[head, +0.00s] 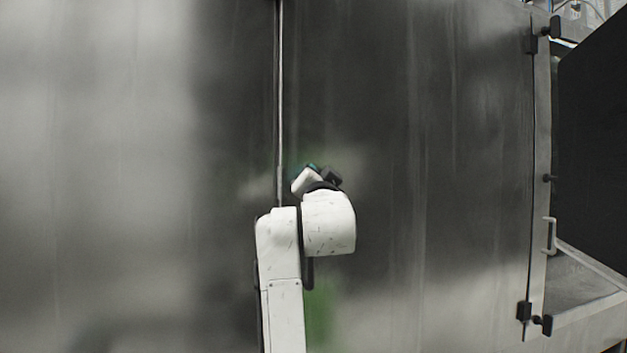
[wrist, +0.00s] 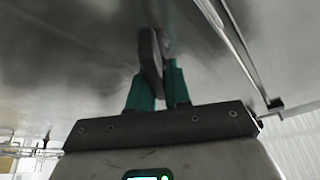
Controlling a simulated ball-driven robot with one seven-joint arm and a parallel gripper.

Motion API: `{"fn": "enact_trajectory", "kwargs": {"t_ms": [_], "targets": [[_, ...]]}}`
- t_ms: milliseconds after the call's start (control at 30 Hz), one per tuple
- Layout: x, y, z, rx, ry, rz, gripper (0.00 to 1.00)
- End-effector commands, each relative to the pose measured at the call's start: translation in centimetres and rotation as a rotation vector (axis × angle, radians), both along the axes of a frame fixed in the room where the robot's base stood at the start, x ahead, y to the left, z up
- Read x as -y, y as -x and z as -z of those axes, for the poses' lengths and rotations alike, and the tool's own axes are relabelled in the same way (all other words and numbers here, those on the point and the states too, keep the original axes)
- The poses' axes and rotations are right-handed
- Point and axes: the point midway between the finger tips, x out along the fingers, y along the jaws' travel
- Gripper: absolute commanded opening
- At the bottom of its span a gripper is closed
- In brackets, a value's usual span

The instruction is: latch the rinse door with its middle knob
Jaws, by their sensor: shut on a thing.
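A large brushed-steel panel (head: 440,150), which looks like the rinse door, fills the right half of the head view. It has dark hinges (head: 523,311) along its right edge. A dark grey knob (wrist: 150,62) stands out from the steel in the wrist view, with its flat side nearly edge-on. My gripper (wrist: 158,80) has its teal fingers shut on this knob, one on each side. In the head view my white arm hides the knob, and only a bit of the gripper (head: 314,170) shows. I cannot tell whether the latch is engaged.
A thin vertical rod (head: 279,100) runs down the steel just left of my gripper; a rod (wrist: 238,45) also shows in the wrist view. At the far right are a light handle (head: 550,236), a dark panel (head: 595,140) and a ledge (head: 590,295).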

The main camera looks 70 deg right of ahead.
Motion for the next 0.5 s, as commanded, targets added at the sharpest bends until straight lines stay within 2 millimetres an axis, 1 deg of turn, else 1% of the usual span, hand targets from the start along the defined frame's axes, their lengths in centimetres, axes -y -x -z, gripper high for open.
{"fn": "enact_trajectory", "kwargs": {"t_ms": [500], "targets": [[0.33, 0.33, 0.69, 0.376, -0.324, -0.002, 0.00]]}}
